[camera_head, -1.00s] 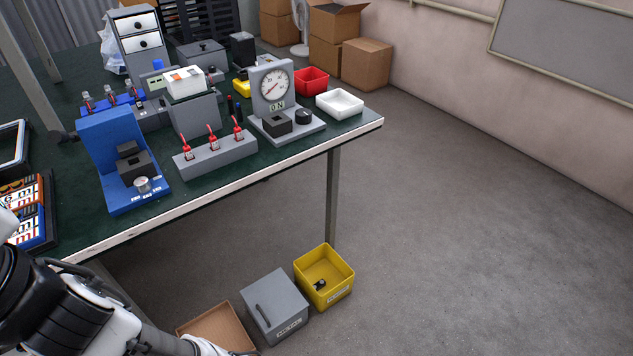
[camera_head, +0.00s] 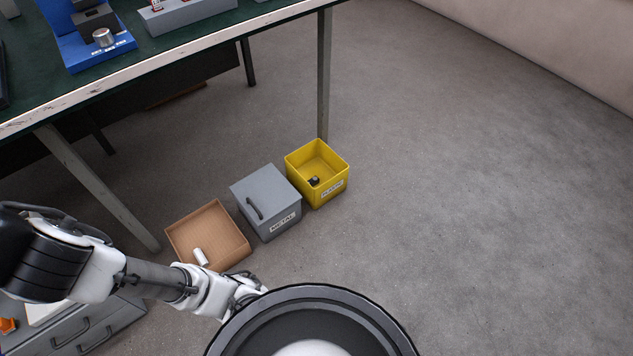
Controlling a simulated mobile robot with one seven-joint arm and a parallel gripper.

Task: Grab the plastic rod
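A short white cylinder (camera_head: 200,257) lies in the open brown box (camera_head: 180,241) on the floor. It could be the plastic rod, but I cannot tell its material. A small dark piece (camera_head: 314,181) sits inside the yellow bin (camera_head: 330,193); its shape is too small to make out. My arm reaches in from the left, and its wrist shows just below the brown box. My gripper's fingers are not visible; the end of the arm runs behind my round dark body part at the bottom.
A grey lidded bin (camera_head: 265,203) labelled METAL stands between the brown box and the yellow bin. The green-topped workbench (camera_head: 130,90) is above left, with a blue stand (camera_head: 70,40) on it. A grey drawer unit (camera_head: 85,335) is at lower left. Floor at right is clear.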

